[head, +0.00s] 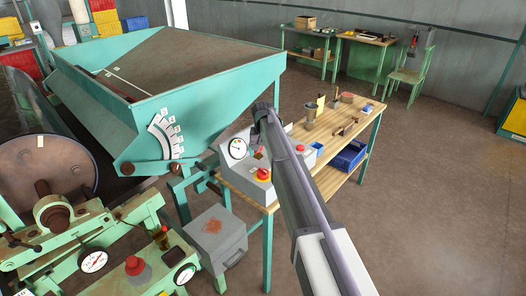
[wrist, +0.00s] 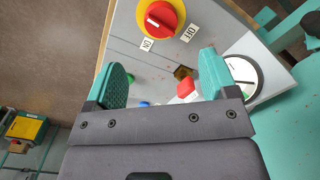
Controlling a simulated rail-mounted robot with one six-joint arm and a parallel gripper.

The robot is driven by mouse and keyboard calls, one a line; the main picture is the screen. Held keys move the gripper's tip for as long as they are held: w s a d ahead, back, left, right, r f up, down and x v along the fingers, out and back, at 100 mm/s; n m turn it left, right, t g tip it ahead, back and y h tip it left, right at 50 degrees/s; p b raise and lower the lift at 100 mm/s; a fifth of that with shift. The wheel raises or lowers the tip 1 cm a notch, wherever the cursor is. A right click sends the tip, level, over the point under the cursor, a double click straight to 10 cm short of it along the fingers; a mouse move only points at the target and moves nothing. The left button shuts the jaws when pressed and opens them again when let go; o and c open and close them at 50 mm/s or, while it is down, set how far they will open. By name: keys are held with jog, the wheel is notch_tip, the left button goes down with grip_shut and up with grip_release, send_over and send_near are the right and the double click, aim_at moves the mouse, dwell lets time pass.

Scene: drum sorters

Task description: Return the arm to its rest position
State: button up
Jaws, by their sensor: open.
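My arm (head: 305,185) reaches from the lower right of the head view over the workbench, towards a grey control box (head: 228,139). In the wrist view my gripper (wrist: 164,76) is open, with its two teal fingers apart and nothing held between them. The box face lies beyond the fingers there. In the head view the fingertips are hard to make out.
A large green hopper (head: 200,100) stands left of the arm. The wooden workbench (head: 310,133) holds cups, tools and a blue bin (head: 350,156) on its lower shelf. Green machinery with a drum (head: 50,170) fills the lower left.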

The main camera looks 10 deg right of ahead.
jog(key=shift+f, duration=0.15)
jog(key=s+n, duration=0.2)
jog(key=s, duration=3.6)
jog(key=shift+s+n, duration=0.3)
jog(key=shift+n, duration=0.1)
